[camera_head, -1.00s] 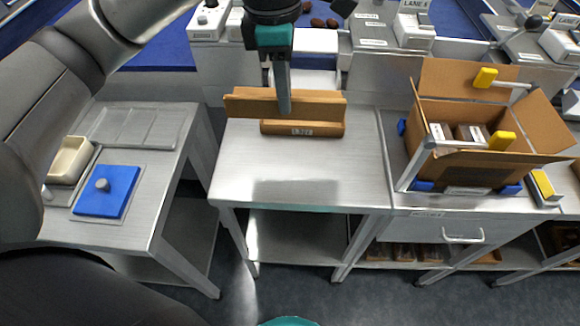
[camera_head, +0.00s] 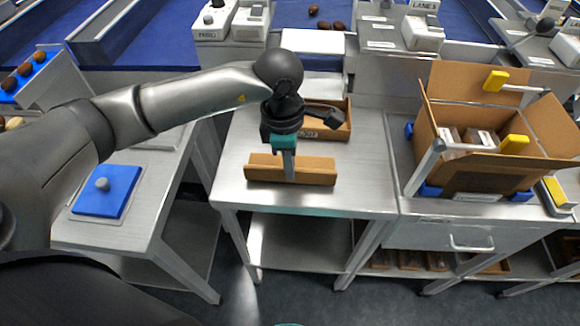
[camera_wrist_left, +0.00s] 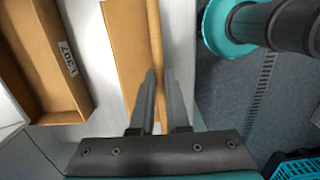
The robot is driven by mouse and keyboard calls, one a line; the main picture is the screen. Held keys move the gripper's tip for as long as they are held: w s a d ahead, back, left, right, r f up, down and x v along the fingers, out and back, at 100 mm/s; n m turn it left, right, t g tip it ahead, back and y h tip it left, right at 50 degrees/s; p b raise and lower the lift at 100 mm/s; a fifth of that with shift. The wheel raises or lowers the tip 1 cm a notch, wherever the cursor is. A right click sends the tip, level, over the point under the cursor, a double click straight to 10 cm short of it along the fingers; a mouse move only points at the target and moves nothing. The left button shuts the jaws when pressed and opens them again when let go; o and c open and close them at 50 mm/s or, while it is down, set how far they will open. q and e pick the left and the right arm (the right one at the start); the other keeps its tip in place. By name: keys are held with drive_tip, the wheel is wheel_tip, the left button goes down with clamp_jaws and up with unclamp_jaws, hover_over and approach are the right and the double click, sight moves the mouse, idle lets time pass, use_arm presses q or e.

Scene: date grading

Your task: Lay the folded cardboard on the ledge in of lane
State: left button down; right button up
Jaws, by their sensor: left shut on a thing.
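My left gripper (camera_head: 289,177) is shut on the folded cardboard (camera_head: 312,172), a brown creased strip held lengthwise over the front part of the middle steel table (camera_head: 240,197). In the left wrist view the fingers (camera_wrist_left: 163,90) straddle the upright fold of the cardboard (camera_wrist_left: 127,40). I cannot tell whether its underside touches the table. A brown labelled tray (camera_head: 338,133) stands just behind it, partly hidden by my wrist; it also shows in the left wrist view (camera_wrist_left: 35,45). I cannot make out which surface is the ledge. My right gripper is not in view.
An open cardboard box (camera_head: 455,112) with packs inside stands in a frame with yellow clamps at right. A blue pad (camera_head: 105,190) with a grey knob lies on the left table. Lane control boxes (camera_head: 424,33) line the back. The middle table's front edge is clear.

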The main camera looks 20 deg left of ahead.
use_arm(q)
drive_tip(key=shift+f, duration=0.5)
drive_tip(key=shift+f, duration=0.15)
drive_tip(key=c, duration=0.9)
unclamp_jaws()
drive_tip(key=shift+r, duration=0.25)
drive_tip(key=r, duration=0.4)
drive_tip(key=r+p, duration=0.1)
drive_tip(key=r, duration=0.3)
drive_tip(key=a+r, duration=0.1)
drive_tip(key=r, duration=0.3)
drive_tip(key=shift+s, duration=0.1)
